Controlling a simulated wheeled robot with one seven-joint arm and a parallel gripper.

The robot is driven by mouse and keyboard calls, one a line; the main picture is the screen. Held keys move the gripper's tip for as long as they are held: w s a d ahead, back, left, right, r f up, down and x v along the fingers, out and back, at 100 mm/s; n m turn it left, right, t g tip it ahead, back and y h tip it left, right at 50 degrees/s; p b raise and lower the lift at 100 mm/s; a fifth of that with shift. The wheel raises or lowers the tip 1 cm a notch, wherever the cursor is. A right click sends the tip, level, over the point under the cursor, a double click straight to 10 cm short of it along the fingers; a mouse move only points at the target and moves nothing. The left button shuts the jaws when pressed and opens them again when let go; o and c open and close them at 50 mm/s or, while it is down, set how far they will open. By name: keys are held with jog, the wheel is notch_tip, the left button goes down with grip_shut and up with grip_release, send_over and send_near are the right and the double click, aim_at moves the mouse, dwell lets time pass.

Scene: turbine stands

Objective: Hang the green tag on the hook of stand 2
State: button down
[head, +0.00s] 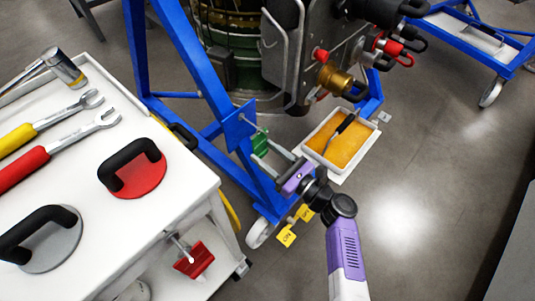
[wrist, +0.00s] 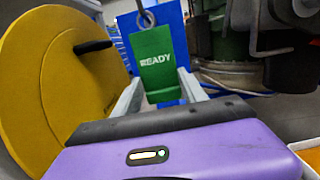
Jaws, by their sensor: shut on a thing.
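The green tag (wrist: 153,62), marked READY, is upright between the grey fingers of my gripper (wrist: 160,86), which is shut on it. A metal ring (wrist: 146,18) shows at its top. A blue plate (wrist: 172,38) stands close behind it. In the head view the green tag (head: 261,146) is just right of and below the blue plate (head: 239,126) on the blue stand (head: 190,70). A thin metal hook (head: 258,126) sticks out from that plate, close above the tag. I cannot tell whether the ring is around the hook. My gripper (head: 279,161) reaches in from the lower right.
A white cart (head: 150,225) with tools and handled discs fills the left. A red tag (head: 194,260) hangs at its side. Yellow tags (head: 287,236) are by the stand's wheel. A white tray (head: 336,172) lies beyond my gripper. A yellow disc (wrist: 50,85) is close at left.

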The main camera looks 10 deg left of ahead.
jog(key=shift+c, duration=2)
grip_release()
jog(key=shift+d, duration=0.1)
jog(key=p+v, duration=0.2)
jog(key=v, duration=0.4)
jog(key=shift+s+d, duration=0.25)
jog(key=shift+d, duration=0.1)
